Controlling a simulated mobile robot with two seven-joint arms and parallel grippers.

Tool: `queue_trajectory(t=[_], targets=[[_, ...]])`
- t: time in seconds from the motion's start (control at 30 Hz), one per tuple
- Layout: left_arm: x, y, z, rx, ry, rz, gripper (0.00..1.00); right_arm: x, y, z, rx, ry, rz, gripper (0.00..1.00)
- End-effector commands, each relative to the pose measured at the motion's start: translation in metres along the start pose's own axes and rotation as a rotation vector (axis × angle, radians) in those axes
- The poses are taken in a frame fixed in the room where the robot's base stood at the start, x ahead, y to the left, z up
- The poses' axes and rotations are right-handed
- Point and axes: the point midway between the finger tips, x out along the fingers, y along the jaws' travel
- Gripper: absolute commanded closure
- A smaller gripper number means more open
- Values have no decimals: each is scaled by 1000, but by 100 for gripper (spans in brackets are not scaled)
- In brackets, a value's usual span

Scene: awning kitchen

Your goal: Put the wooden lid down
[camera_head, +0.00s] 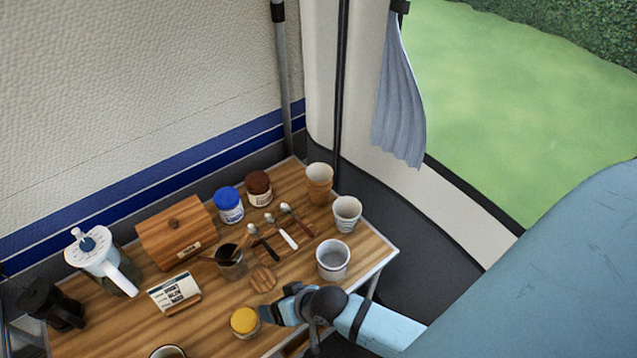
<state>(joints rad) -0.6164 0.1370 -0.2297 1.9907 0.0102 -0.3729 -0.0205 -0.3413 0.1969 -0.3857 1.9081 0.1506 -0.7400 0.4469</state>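A small round wooden lid (263,279) with a grooved top shows near the front middle of the wooden table (205,313). It appears to lie flat on the tabletop. My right gripper (280,301) comes in from the right, just in front of and to the right of the lid. Its dark fingertips look spread apart, with nothing visible between them. The lid shows beyond the fingers, and I see no clear contact. My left gripper is not in view.
A yellow-topped jar (244,322) stands close left of my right gripper; a grey cup (333,260) stands behind it. A dark jar (230,262), several spoons (282,231) and a wooden box (177,232) stand farther back. Some bare tabletop lies left of the yellow-topped jar.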

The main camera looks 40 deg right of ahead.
Motion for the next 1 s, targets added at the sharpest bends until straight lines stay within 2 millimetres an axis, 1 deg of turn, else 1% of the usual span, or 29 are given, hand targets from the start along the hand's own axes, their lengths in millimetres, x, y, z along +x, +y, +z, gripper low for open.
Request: queue_trajectory(t=[0.03, 0.1, 0.2, 0.3, 0.4, 0.63, 0.73, 1.0], targets=[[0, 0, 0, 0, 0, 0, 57, -13, 10, 13, -66, 50, 12, 19], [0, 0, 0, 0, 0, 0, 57, -29, 22, 21, -177, 125, 37, 19], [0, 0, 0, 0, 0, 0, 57, -49, 35, 30, -307, 198, 78, 19], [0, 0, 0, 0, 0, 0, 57, -61, 42, 33, -388, 239, 107, 19], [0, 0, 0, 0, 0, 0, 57, -66, 45, 34, -420, 254, 119, 19], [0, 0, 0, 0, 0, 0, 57, -66, 45, 34, -423, 255, 119, 19], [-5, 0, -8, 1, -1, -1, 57, -73, 42, 28, -422, 255, 121, 19], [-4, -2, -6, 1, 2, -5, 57, -70, 43, 30, -420, 255, 121, 19]])
